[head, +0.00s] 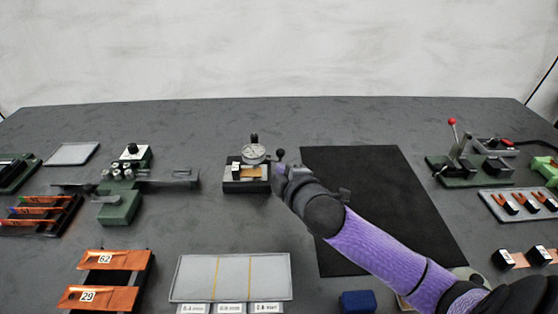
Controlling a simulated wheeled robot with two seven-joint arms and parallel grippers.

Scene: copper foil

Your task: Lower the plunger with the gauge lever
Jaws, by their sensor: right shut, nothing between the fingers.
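The dial gauge (254,152) stands on a dark block with a pale top (232,185), left of the image centre. A small orange-copper patch (252,172) shows under the dial. A lever with a black ball knob (281,154) stands at the gauge's right side. My right gripper (280,172) is shut and empty, its tip just below the knob in the picture and beside the block; I cannot tell whether it touches the lever. The plunger's tip is too small to make out. My left gripper is not in view.
A black mat (375,170) lies right of the gauge, partly under my right arm. A green device (122,205) stands to the left. A grey three-part tray (230,278) and numbered copper strips (105,260) lie in front. A red-knobbed lever press (455,165) is far right.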

